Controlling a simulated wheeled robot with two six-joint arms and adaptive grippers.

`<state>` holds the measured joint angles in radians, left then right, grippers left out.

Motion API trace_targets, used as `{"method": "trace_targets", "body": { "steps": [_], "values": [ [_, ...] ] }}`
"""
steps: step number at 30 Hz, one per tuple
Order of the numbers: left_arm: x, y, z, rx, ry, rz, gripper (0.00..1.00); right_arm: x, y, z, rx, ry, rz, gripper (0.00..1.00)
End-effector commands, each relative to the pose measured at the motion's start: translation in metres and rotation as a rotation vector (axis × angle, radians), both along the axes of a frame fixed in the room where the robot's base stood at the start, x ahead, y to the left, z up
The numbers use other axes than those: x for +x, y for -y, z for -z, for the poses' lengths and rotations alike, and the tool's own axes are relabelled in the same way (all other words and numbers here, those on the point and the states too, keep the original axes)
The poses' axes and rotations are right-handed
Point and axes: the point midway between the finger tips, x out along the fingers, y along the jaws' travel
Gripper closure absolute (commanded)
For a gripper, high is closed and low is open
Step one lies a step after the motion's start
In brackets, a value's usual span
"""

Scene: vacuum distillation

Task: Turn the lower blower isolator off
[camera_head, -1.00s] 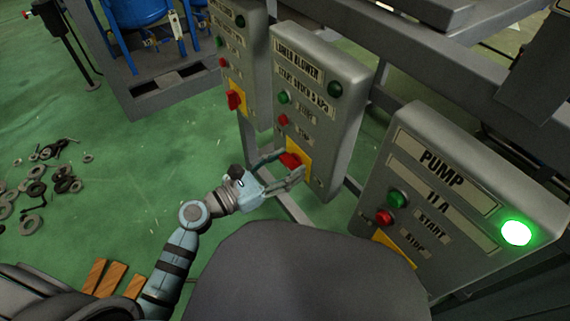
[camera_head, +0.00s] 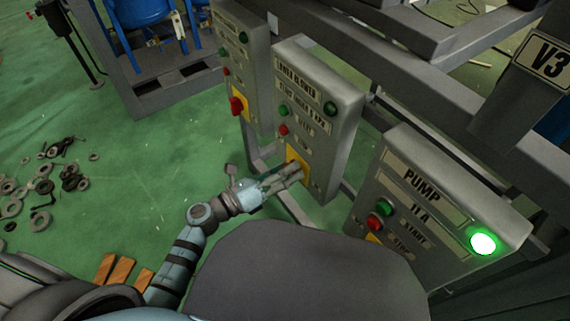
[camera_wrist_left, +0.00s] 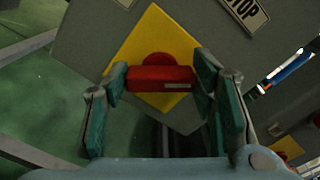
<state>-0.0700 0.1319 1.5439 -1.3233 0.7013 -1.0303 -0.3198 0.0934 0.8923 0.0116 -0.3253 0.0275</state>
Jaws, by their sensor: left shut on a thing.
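The lower blower panel (camera_head: 345,125) is a grey box with a dark green lamp (camera_head: 330,108), green and red buttons, and a yellow isolator plate (camera_head: 304,158) low on its face. In the left wrist view, the red isolator handle (camera_wrist_left: 158,79) lies level across the picture in front of the yellow plate (camera_wrist_left: 150,35). My left gripper (camera_wrist_left: 161,78) is shut on the handle, with one finger at each end of it. In the head view, my left gripper (camera_head: 292,174) covers most of the handle. My right gripper is not in view.
A similar panel (camera_head: 262,75) with a red isolator handle (camera_head: 237,106) stands to the left. The pump 11A panel (camera_head: 480,210), its green lamp (camera_head: 483,243) lit, stands close on the right. Loose rings (camera_head: 40,200) lie on the green floor at left.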

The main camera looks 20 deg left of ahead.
Motion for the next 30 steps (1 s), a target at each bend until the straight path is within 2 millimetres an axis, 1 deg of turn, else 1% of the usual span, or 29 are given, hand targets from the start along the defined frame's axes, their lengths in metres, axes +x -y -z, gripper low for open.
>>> {"method": "trace_targets", "body": {
  "steps": [1,18,24,30],
  "values": [
    [0.000,0.000,-0.003,-0.029,-0.028,0.000,0.76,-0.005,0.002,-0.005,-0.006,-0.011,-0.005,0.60],
    [0.001,-0.001,0.000,-0.442,-0.367,-0.001,0.76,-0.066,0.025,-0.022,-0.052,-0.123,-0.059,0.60],
    [0.001,-0.001,0.001,-0.558,-0.466,-0.001,0.76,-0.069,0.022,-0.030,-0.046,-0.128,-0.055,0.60],
    [0.001,-0.001,0.002,-0.639,-0.530,-0.001,0.76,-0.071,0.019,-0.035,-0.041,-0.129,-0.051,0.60]
  ]
}}
